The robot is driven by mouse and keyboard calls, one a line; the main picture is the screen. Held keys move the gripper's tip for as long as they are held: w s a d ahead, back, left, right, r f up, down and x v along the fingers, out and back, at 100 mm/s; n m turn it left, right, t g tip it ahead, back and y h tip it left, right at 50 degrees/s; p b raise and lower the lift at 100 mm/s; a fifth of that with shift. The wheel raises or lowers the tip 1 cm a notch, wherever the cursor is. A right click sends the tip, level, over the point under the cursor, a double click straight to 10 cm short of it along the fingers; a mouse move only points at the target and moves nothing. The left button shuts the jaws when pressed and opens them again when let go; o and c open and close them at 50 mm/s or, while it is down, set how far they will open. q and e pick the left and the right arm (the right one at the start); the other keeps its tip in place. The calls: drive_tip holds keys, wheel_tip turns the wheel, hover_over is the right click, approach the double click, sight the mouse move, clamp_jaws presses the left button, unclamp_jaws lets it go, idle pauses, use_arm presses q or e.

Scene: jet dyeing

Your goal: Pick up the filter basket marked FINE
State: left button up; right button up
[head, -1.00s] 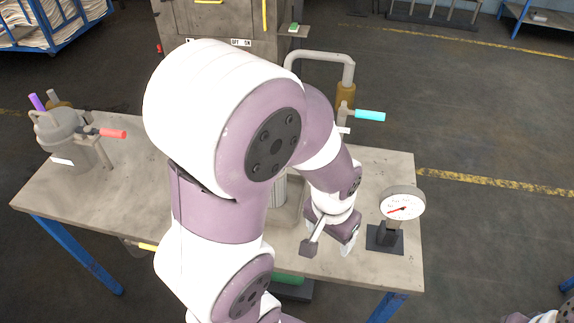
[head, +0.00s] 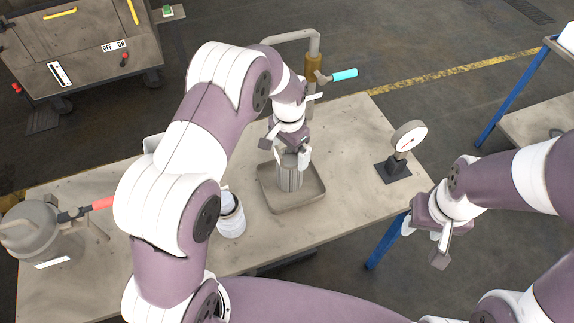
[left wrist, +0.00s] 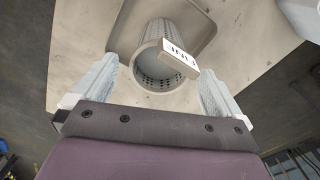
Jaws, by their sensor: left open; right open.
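The FINE filter basket (head: 289,180) is a grey ribbed cylinder standing upright in a shallow tray (head: 313,187) on the table. In the left wrist view the basket (left wrist: 150,45) shows its open rim, a perforated inside and a white tag (left wrist: 180,58) that reads FINE. My left gripper (head: 291,158) is open above the basket in the head view. In the left wrist view its fingers (left wrist: 158,72) stand on either side of the basket's rim with gaps at both sides. My right gripper (head: 430,240) is open and empty, beyond the table's right front edge.
A white canister (head: 231,218) stands left of the tray, partly behind my left arm. A gauge (head: 408,136) stands to the right. A pipe with a cyan-handled valve (head: 343,75) rises behind. A lidded vessel (head: 30,230) with a red handle is at the left.

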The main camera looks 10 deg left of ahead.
sight(289, 164)
use_arm(q)
drive_tip(key=f, duration=0.2)
drive_tip(key=f+p, duration=0.1)
drive_tip(key=shift+w+d+f, duration=0.1)
drive_tip(key=shift+w, duration=0.2)
drive_tip(key=shift+f, duration=0.4)
drive_tip(key=shift+s, duration=0.2)
drive_tip(key=c, duration=1.6)
